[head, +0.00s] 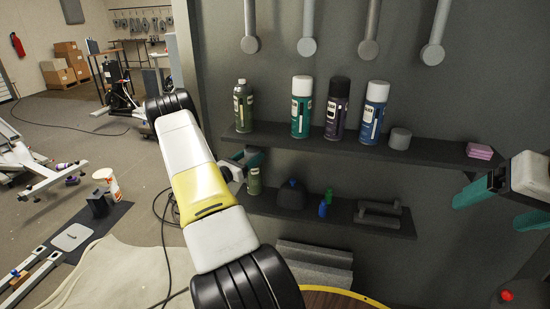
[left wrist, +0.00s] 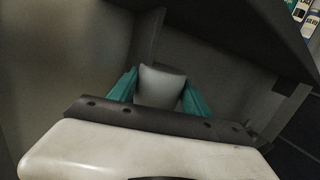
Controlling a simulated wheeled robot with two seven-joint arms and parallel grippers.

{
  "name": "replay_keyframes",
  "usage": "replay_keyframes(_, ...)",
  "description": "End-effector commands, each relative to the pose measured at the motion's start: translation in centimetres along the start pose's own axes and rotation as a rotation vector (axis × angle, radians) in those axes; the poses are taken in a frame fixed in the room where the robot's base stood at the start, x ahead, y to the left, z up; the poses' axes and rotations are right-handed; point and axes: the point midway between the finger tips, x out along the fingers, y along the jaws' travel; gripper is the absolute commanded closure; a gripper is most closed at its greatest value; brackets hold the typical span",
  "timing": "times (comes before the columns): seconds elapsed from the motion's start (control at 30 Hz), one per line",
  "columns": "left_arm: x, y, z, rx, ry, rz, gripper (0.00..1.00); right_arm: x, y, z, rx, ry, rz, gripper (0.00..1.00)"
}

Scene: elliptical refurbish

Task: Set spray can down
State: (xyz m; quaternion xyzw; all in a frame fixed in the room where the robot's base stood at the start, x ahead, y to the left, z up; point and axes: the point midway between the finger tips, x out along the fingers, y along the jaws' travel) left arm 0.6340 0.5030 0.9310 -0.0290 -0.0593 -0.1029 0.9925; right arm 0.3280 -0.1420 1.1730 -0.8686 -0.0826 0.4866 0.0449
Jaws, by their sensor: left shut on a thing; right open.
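A green spray can (head: 254,181) with a pale label is at the left end of the lower shelf (head: 330,222). My left gripper (head: 246,160) is at its upper part, partly hidden by my left arm. In the left wrist view, the teal fingers are shut on a pale grey rounded body (left wrist: 160,86), which I take to be the can. It looks upright in the head view. I cannot tell whether its base touches the shelf. My right gripper (head: 487,211) is open and empty at the right edge.
Several spray cans (head: 301,107) and a grey cylinder (head: 400,138) stand on the upper shelf (head: 350,147), with pink blocks (head: 479,151) at its right end. The lower shelf also holds dark items, small blue (head: 322,210) and green bottles, and a dark handled tool (head: 379,213).

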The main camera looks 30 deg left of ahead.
Motion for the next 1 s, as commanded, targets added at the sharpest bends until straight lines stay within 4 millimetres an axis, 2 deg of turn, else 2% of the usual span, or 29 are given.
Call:
replay_keyframes(0.2, -0.3, 0.1, -3.2, 0.000, 0.000, -0.001, 1.00, 0.0, 0.0, 0.0, 0.000, 0.000, 0.000, 0.18)
replay_keyframes(0.53, -0.4, 0.2, -3.6, 0.000, -0.001, 0.000, 1.00, 0.0, 0.0, 0.0, 0.000, 0.000, 0.000, 0.18)
replay_keyframes(0.57, -0.5, 0.2, -3.6, 0.000, 0.000, 0.000, 0.40, 0.0, 0.0, 0.0, 0.000, 0.000, 0.000, 0.18)
replay_keyframes(0.63, -0.5, 0.2, -3.6, 0.000, 0.000, 0.000, 0.26, 0.0, 0.0, 0.0, 0.000, 0.000, 0.000, 0.18)
replay_keyframes(0.67, -0.5, 0.2, -3.6, 0.001, 0.000, 0.000, 0.21, 0.0, 0.0, 0.0, 0.000, 0.000, 0.000, 0.18)
replay_keyframes(1.0, -0.4, 0.1, -3.4, 0.001, 0.000, -0.001, 0.21, 0.0, 0.0, 0.0, 0.000, 0.000, 0.000, 0.18)
